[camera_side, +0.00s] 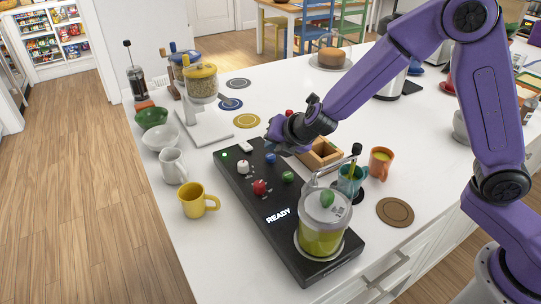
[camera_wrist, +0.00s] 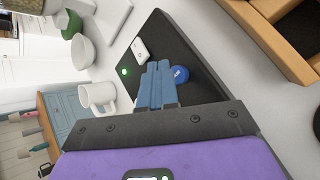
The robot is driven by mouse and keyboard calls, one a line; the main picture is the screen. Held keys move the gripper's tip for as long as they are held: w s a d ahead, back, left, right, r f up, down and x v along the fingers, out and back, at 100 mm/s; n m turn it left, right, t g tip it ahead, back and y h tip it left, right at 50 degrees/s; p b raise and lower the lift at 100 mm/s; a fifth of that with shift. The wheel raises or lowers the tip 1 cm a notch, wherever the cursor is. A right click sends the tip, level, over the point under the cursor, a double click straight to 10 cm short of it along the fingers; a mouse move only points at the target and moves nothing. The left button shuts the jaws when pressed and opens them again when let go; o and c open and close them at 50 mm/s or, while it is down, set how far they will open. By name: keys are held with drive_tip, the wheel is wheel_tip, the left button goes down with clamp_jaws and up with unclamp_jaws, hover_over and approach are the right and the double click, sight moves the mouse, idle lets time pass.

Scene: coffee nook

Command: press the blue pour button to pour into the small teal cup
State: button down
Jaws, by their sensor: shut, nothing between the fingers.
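The blue pour button (camera_side: 270,158) is a round knob on the far part of the black machine panel (camera_side: 228,172); it also shows in the wrist view (camera_wrist: 181,74). My gripper (camera_side: 273,137) is shut and empty above the far end of the panel. In the wrist view its blue fingertips (camera_wrist: 158,66) appear just left of the blue button and overlap its edge. I see no clear contact. The small teal cup (camera_side: 346,184) stands by the spout, partly hidden behind the glass jug (camera_side: 322,236) of green liquid. The panel display reads READY (camera_side: 279,215).
A wooden box (camera_side: 322,153) stands right of the panel, with an orange cup (camera_side: 381,162) nearby. White (camera_side: 172,166) and yellow (camera_side: 196,201) mugs stand left.

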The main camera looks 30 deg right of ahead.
sight(274, 158)
drive_tip(key=shift+r, duration=2.4)
drive_tip(key=s+d+m+g+h, duration=0.4)
drive_tip(key=s+d+m+h, duration=0.1)
drive_tip(key=s+d+m, duration=1)
drive_tip(key=s+g+y, duration=0.4)
drive_tip(key=s+g, duration=0.1)
drive_tip(key=s, duration=1.6)
drive_tip(key=shift+m, duration=0.3)
drive_tip(key=shift+d, duration=0.1)
